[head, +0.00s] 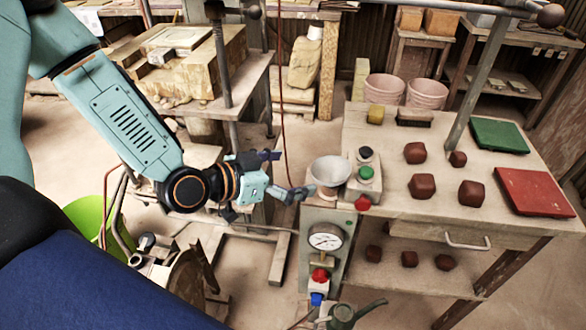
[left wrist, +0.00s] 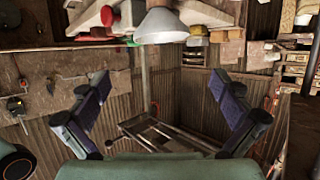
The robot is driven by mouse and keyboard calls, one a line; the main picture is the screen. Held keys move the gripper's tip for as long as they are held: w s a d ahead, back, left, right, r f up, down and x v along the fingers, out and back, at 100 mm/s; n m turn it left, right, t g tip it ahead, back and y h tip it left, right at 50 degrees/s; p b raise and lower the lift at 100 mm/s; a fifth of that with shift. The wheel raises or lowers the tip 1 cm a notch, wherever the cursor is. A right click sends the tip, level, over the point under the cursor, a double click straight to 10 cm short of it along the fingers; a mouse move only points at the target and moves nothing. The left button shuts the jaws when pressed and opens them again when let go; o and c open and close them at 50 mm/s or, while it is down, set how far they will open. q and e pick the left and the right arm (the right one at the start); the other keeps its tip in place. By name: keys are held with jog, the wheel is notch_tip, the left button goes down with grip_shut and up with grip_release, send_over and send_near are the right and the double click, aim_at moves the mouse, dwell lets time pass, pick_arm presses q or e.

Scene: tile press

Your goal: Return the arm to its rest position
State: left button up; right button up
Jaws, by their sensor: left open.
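My left arm comes in from the left in the head view. Its gripper (head: 281,176) is open and empty, just left of a white bowl-shaped cup (head: 330,172) at the table's left end. I cannot tell whether a fingertip touches the cup. In the left wrist view the two purple-padded fingers (left wrist: 165,112) are spread wide with nothing between them. The white cup (left wrist: 161,25) shows beyond them at the top. My right gripper is in neither view.
The table (head: 395,215) holds several dark red clay lumps (head: 422,186), a green tile (head: 498,135), a red tile (head: 535,191) and a button box (head: 365,172). A pressure gauge (head: 325,238) sits below the cup. A hanging red cable (head: 281,90) and a metal post (head: 222,60) stand near my left gripper.

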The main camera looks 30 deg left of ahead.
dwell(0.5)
pick_arm(q)
jog(key=shift+x, duration=5.75)
